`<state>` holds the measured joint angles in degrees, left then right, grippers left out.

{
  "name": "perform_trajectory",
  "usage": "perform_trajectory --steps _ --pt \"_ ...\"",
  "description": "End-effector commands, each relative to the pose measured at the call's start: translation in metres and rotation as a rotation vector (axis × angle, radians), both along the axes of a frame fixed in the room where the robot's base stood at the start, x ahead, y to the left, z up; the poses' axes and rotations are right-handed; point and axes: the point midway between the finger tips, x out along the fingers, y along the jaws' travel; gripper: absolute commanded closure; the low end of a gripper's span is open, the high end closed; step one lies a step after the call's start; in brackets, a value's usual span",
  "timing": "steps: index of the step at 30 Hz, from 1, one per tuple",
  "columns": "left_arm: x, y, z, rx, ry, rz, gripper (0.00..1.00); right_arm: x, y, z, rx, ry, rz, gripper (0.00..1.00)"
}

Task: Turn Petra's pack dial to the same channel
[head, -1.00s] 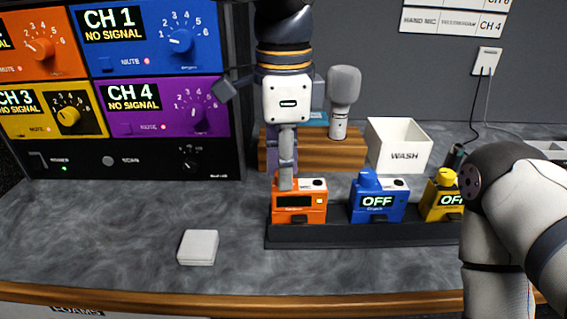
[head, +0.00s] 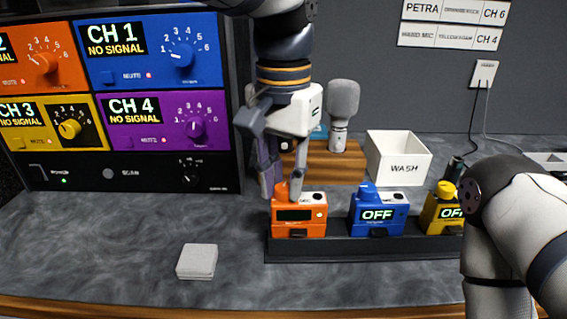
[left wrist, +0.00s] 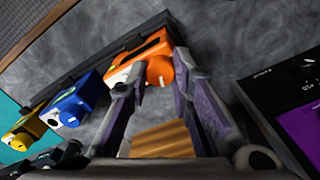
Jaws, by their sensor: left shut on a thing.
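The orange pack (head: 313,213) stands at the left end of a dark rack. Its display is dark with no readable text. My left gripper (head: 296,184) reaches down from above and is shut on the orange pack's dial, which the fingers mostly hide. The left wrist view shows the two fingers on either side of the top of the orange pack (left wrist: 155,72). A wall card (head: 455,11) reads PETRA and CH 6; its middle words are blurred. The receiver's orange panel (head: 45,57) is partly cut off at the upper left. My right gripper is out of view.
The blue pack (head: 378,213) and yellow pack (head: 440,210) stand to the right in the rack (head: 350,248), both reading OFF. A grey microphone (head: 342,100) on a wooden block and a WASH bin (head: 399,157) stand behind. A white square block (head: 197,260) lies in front.

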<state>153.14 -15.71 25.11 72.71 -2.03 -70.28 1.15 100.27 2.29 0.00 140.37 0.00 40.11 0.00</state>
Motion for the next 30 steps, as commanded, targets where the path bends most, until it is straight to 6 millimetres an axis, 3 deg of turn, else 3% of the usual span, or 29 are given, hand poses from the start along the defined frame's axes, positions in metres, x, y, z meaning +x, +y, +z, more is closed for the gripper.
perform_trajectory --steps 15,30 --pt "-0.0004 0.0006 -0.0014 0.003 0.003 0.452 1.00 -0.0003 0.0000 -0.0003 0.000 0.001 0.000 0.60" --pt "-0.0008 0.0002 -0.0015 0.005 0.002 0.670 1.00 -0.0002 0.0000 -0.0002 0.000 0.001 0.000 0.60"
